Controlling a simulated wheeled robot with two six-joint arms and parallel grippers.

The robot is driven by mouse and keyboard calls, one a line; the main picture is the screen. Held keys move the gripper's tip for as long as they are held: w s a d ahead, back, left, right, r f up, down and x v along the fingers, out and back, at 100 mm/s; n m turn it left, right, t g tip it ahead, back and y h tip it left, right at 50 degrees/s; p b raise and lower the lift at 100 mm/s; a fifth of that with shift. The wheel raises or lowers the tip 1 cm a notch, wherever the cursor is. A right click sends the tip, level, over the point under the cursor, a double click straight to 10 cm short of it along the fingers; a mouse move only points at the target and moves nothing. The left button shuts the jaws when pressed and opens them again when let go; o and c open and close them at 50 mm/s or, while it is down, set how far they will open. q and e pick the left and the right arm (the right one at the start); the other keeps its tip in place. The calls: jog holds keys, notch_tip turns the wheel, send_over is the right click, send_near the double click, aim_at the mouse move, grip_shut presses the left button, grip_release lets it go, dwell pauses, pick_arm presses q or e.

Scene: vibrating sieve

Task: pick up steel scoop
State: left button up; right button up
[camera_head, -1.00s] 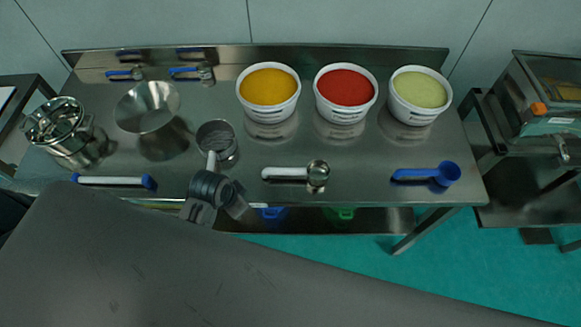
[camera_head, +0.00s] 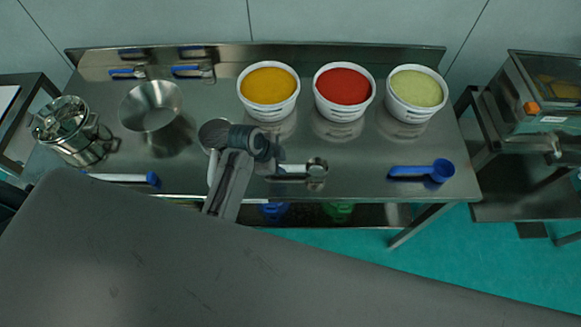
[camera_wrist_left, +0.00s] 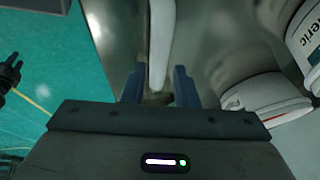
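The steel scoop (camera_head: 317,167) lies on the steel table, its round cup to the right and its pale handle to the left. My left gripper (camera_head: 273,164) is over the left end of this handle and hides part of it. In the left wrist view, my left gripper (camera_wrist_left: 158,84) is open, its two dark fingers on either side of a white handle (camera_wrist_left: 160,40). A gap shows beside the handle, and it is not visibly clamped. A dark claw-like shape (camera_wrist_left: 10,74) at the left edge may be my right gripper; its state is unclear.
Tubs of yellow (camera_head: 268,86), red (camera_head: 345,87) and green (camera_head: 417,89) powder stand behind. A blue scoop (camera_head: 424,171) lies to the right. A round strainer (camera_head: 214,133) is beside my left arm. A steel bowl (camera_head: 150,106) and steel canister (camera_head: 72,132) stand left.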

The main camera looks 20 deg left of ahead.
aim_at(285, 168)
pick_arm(q)
jog(key=p+x, duration=0.2)
jog(key=x, duration=0.1)
jog(key=shift+f, duration=0.35)
jog(key=shift+x, duration=0.85)
jog(key=shift+r, duration=0.1)
grip_shut()
